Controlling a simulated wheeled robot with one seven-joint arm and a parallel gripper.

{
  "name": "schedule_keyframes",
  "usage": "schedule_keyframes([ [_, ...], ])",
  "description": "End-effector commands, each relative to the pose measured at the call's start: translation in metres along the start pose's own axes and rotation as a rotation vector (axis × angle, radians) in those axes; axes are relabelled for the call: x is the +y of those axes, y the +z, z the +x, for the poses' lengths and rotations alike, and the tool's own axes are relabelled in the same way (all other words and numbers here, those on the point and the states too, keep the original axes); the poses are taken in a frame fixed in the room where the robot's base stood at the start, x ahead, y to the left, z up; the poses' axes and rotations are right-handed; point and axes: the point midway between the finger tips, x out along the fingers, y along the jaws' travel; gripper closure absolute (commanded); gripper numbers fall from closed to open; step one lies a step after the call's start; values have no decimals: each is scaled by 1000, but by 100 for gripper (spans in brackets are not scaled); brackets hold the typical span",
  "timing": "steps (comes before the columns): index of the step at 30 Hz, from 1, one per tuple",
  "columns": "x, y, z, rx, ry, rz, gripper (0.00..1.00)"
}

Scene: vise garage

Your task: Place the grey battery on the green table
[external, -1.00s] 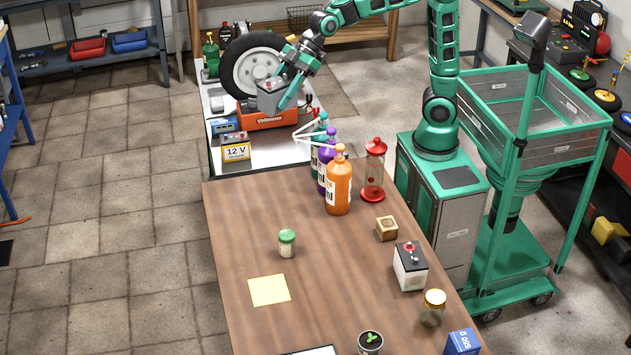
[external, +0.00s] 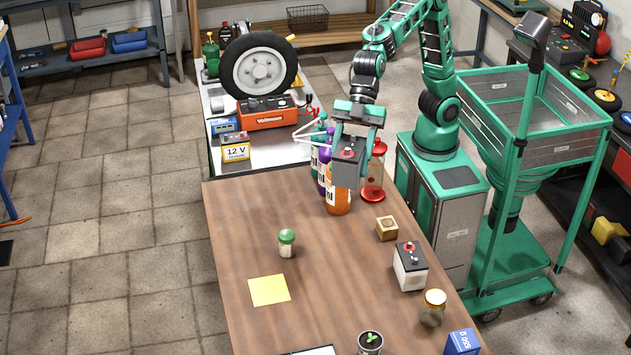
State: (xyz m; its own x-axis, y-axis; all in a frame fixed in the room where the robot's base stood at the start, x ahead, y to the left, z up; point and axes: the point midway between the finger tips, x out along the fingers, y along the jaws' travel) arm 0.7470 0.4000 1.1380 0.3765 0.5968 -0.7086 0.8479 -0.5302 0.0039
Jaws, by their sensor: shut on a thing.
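My gripper (external: 354,146) is shut on the grey battery (external: 346,172), a small grey box with a dark top and a red terminal. It holds the battery upright in front of the orange bottle, over the back part of the brown wooden table (external: 240,222), and partly hides the bottle. The height above the tabletop is hard to tell. No plainly green tabletop shows; the metal-topped bench (external: 273,152) behind the wooden table has dark green edging.
Orange (external: 338,201) and purple (external: 322,178) bottles and a red lantern (external: 373,185) crowd the back of the wooden table. A white battery (external: 409,271), wooden block (external: 387,229), jars and a plant pot stand nearer. The table's left-middle is mostly clear around a yellow note (external: 269,290).

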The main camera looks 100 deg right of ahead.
Motion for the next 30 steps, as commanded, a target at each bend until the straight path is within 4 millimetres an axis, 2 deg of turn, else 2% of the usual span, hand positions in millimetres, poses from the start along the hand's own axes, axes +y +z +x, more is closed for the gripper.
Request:
schedule_keyframes([
  [1,-18,-7,5,4,-18,-19,100],
  [6,-60,-19,16,5,-62,-60,100],
  [15,-105,-29,26,6,-108,-103,100],
  [20,-121,-32,30,6,-124,-117,100],
  [30,-118,5,64,3,-122,-114,100],
])
